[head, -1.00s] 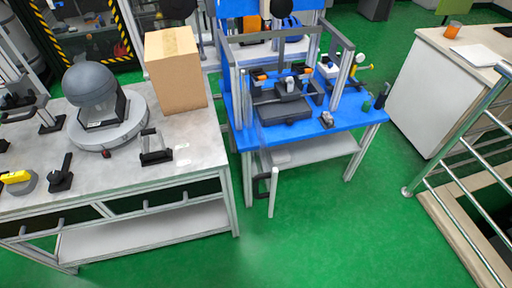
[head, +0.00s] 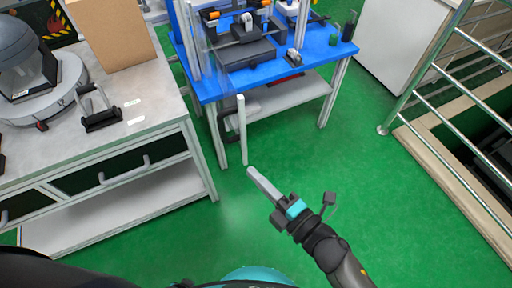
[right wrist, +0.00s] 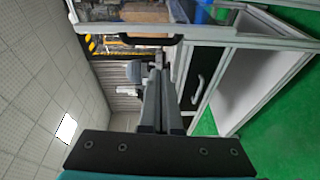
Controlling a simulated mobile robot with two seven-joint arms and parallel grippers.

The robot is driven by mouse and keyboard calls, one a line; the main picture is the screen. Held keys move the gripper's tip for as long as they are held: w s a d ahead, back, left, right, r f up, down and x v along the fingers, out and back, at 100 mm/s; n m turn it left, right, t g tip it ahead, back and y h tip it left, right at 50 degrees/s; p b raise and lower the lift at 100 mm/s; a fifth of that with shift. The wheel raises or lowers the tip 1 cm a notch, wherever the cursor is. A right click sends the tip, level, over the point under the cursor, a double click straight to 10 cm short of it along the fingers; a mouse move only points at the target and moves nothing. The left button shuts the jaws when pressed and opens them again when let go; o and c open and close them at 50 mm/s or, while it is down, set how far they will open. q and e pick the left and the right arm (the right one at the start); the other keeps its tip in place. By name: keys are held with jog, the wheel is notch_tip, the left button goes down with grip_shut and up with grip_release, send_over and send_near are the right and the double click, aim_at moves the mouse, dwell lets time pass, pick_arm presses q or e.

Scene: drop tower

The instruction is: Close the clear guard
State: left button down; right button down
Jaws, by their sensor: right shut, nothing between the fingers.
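The clear guard (head: 212,75) stands swung open at the front left of the blue-topped station, its see-through panel hard to make out. Its pale upright edge bar (head: 242,130) sticks out toward me, with a dark handle (head: 228,106) beside it. My right gripper (head: 251,171) is shut and empty, its fingertips just below and near the bar's lower end in the head view; I cannot tell whether they touch. In the right wrist view the shut fingers (right wrist: 159,76) point away from the camera, below a dark handle (right wrist: 128,42) on a pale bar. My left gripper is out of view.
The blue station table (head: 285,64) holds a dark press-like fixture (head: 245,45). A grey workbench (head: 150,110) with drawer handles stands to the left, close to the guard. Metal railings (head: 440,85) stand at the right. Green floor (head: 330,170) is clear in front of the station.

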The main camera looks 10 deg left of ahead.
aim_at(242, 142)
jog(key=w+a+r+n+b, duration=0.1)
jog(key=w+a, duration=0.5)
jog(key=a, duration=0.3)
jog(key=shift+y, duration=0.4)
jog(key=shift+w+d+r, duration=0.1)
jog(key=shift+w+d, duration=0.25)
jog(key=shift+d, duration=0.35)
jog(key=shift+w+d+r, duration=0.1)
jog(key=shift+w+d, duration=0.2)
jog(key=shift+d, duration=0.4)
jog(key=shift+w+d, duration=0.35)
jog(key=shift+d, duration=0.35)
